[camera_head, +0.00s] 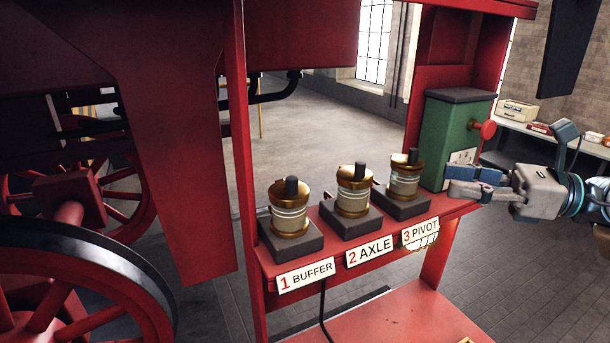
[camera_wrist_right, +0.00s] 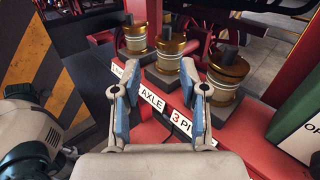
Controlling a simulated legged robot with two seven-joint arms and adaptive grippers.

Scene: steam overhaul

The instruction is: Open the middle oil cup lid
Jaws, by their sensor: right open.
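Three brass and glass oil cups stand in a row on dark square blocks on a red shelf. The middle cup also shows in the right wrist view (camera_wrist_right: 169,58). My right gripper (camera_head: 450,180) is open and empty, to the right of the cups in front of the green box. In the right wrist view its fingers (camera_wrist_right: 162,85) point toward the cups, apart from them. My left gripper is not in view.
The "1 BUFFER" cup (camera_head: 288,214) and "3 PIVOT" cup (camera_head: 405,179) flank the middle one closely. A green box (camera_head: 452,135) with a red knob stands at the shelf's right end. A red post (camera_head: 240,150) rises at left, near red wheels (camera_head: 70,290).

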